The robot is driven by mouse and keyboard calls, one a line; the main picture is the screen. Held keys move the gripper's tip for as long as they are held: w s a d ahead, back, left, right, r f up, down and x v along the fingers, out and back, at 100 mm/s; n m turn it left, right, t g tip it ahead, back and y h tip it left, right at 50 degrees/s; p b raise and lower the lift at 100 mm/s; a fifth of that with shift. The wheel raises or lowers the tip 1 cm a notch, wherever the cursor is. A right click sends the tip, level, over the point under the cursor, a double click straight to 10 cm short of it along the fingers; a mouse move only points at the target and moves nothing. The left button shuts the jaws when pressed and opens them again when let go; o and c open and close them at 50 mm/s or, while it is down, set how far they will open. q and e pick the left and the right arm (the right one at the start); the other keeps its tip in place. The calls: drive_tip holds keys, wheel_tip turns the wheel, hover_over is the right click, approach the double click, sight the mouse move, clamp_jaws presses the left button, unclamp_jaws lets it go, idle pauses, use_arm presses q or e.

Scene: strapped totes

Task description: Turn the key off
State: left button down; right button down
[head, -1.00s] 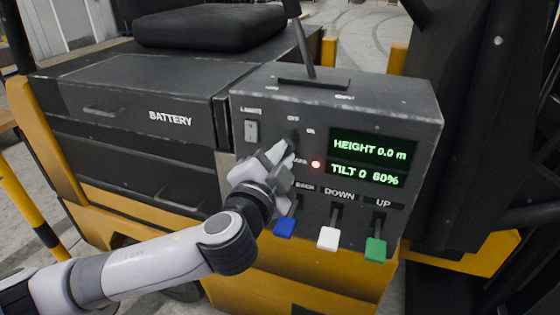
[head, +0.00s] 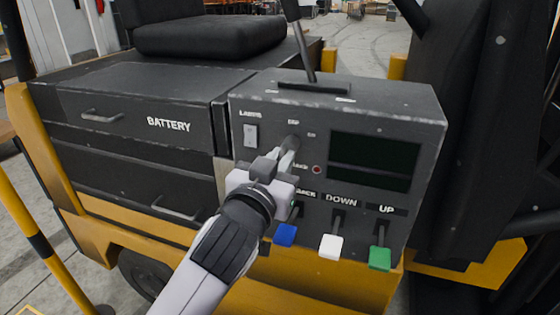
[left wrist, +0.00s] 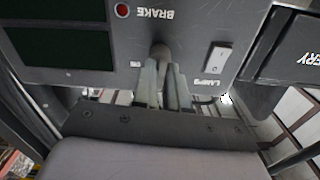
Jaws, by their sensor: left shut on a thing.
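The control panel (head: 270,190) of the yellow truck carries the key switch (head: 293,140), just below the OFF label and left of the ON label. My left gripper (head: 286,150) is at the switch, its fingers shut on the key. The left wrist view shows the panel upside down, with the grey round key part (left wrist: 161,54) between the two fingers (left wrist: 164,88). The fingers hide most of the key. The display (head: 374,160) is dark, with no text. The brake lamp (head: 317,169) is a dull red. My right gripper is out of view.
A lamps rocker switch (head: 251,135) sits left of the key. Blue (head: 285,235), white (head: 331,246) and green (head: 380,258) levers stick out below. Battery drawers (head: 140,120) lie to the left, and a tall lever (head: 303,45) rises above the panel.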

use_arm(q)
drive_tip(key=shift+n, duration=0.6)
drive_tip(key=c, duration=1.2)
unclamp_jaws()
drive_tip(key=shift+c, duration=0.2)
drive_tip(key=v, duration=0.7)
drive_tip(key=shift+s, duration=0.1)
